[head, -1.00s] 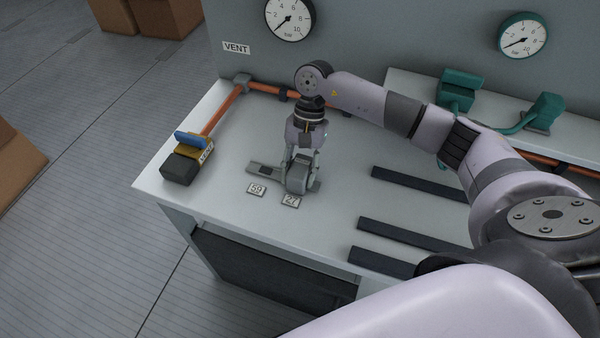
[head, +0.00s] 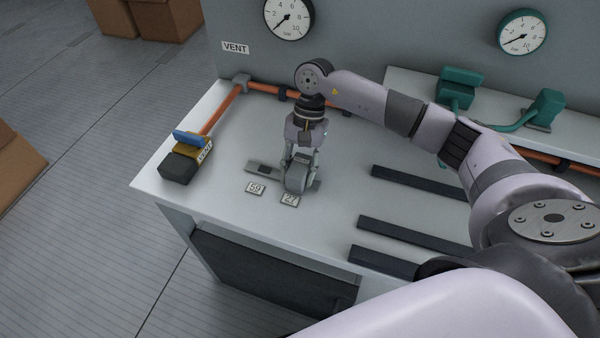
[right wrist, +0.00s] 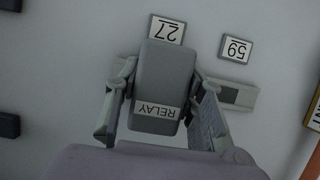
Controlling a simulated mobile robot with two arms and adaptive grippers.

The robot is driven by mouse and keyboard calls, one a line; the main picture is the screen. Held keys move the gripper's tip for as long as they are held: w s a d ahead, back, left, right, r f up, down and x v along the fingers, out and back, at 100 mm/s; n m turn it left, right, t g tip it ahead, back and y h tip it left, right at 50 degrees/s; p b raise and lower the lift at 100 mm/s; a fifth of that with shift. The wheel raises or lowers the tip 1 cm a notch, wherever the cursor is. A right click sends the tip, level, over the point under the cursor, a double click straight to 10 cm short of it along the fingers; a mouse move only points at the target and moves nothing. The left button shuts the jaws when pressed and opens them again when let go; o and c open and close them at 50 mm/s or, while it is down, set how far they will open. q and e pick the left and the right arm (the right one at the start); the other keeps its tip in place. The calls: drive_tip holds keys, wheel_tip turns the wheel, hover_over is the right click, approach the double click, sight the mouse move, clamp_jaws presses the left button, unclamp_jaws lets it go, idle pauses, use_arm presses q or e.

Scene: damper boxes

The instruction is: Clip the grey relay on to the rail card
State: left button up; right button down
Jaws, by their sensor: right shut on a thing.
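The grey relay (head: 297,174) is a rounded block over the rail card, and its RELAY label shows in the right wrist view (right wrist: 160,85). My right gripper (head: 301,165) is shut on it, one finger on each side in the right wrist view (right wrist: 158,118). The rail card (head: 262,168) is a flat grey strip lying on the bench; the relay covers its right part. I cannot tell whether the relay touches the card. My left gripper is not in view.
Number plates 59 (head: 256,188) and 27 (head: 290,200) lie in front of the card. A valve with a blue handle (head: 190,138) stands at the bench's left edge. Dark bars (head: 415,184) lie to the right. An orange pipe (head: 222,112) runs along the back left.

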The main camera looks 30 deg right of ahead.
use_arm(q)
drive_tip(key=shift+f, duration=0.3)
use_arm(e)
drive_tip(key=shift+s+f, duration=0.25)
drive_tip(key=shift+f, duration=0.25)
drive_tip(key=shift+s+f, duration=0.2)
drive_tip(key=shift+f, duration=0.25)
drive_tip(key=c, duration=1.4)
unclamp_jaws()
drive_tip(key=shift+c, duration=0.2)
drive_tip(key=o, duration=0.4)
drive_tip(key=shift+w+a+f, duration=0.1)
drive_tip(key=shift+w+a, duration=0.05)
drive_tip(key=shift+w, duration=0.2)
drive_tip(key=shift+o, duration=0.4)
drive_tip(key=shift+w+d, duration=0.1)
drive_tip(key=shift+d, duration=0.15)
